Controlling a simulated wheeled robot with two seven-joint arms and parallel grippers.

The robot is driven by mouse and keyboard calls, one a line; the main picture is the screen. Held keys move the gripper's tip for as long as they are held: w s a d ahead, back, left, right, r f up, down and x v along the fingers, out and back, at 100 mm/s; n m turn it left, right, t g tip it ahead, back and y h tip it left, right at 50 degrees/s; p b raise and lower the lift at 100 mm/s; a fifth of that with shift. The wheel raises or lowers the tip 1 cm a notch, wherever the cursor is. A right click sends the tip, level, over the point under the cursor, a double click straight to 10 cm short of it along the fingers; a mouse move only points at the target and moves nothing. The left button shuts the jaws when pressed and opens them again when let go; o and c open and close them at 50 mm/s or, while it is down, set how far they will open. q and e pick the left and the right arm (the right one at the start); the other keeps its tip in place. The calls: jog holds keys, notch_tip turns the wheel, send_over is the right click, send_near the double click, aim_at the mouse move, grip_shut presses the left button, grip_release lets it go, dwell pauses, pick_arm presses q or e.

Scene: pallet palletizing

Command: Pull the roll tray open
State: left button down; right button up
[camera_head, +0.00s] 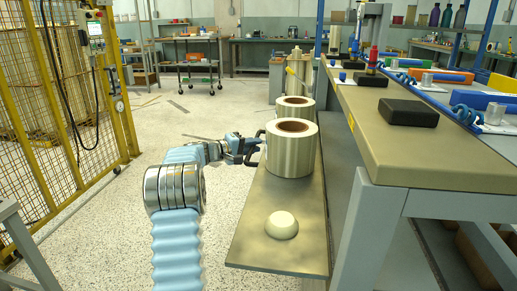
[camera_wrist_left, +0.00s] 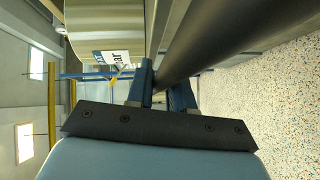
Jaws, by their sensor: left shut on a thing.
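The roll tray (camera_head: 262,222) is a long flat grey-brown board beside the workbench, with large pale rolls (camera_head: 290,153) standing on its farther part. A dark handle (camera_head: 259,134) shows at the tray's left edge, by the nearest roll. My left gripper (camera_head: 249,148) is at this handle, its arm reaching in from the lower left. In the left wrist view, the blue fingers (camera_wrist_left: 165,88) are shut around a thick dark bar (camera_wrist_left: 215,35), the handle. A labelled roll (camera_wrist_left: 105,28) is close beside them. My right gripper is not seen.
The workbench (camera_head: 440,150) at right holds black boxes and coloured tools. A yellow mesh fence (camera_head: 60,120) stands at left. Speckled floor left of the tray is open.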

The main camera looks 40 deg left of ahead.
pick_arm(q)
jog(key=c, duration=1.1)
grip_release()
jog(key=b+v, duration=0.1)
jog(key=v, duration=1.2)
jog(key=shift+s, duration=0.4)
jog(key=shift+a, duration=0.15)
